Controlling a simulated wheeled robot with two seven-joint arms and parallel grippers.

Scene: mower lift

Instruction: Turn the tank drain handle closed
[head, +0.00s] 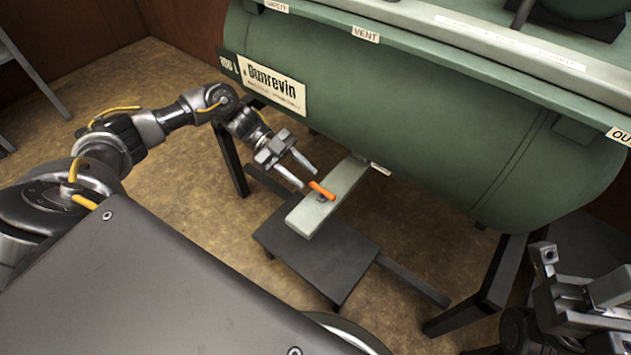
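The drain handle is a short orange lever (323,191) on top of a pale grey-green block (340,193) below the green tank (400,130). The lever lies slantwise across the block, its upper-left end sticking out past the block's left edge. My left gripper (305,175) is open, its two fingers apart and pointing toward the lever's outer end. I cannot tell whether a finger touches the lever. My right gripper (545,256) is in the lower right corner, away from the handle; its fingers are not clear enough to judge.
A dark flat platform (330,265) lies beneath the block. Black tank legs stand at left (231,160) and right (485,295). Labels reading VENT (365,34) and Danrevin (272,85) are on the tank. Brown floor left of the platform is clear.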

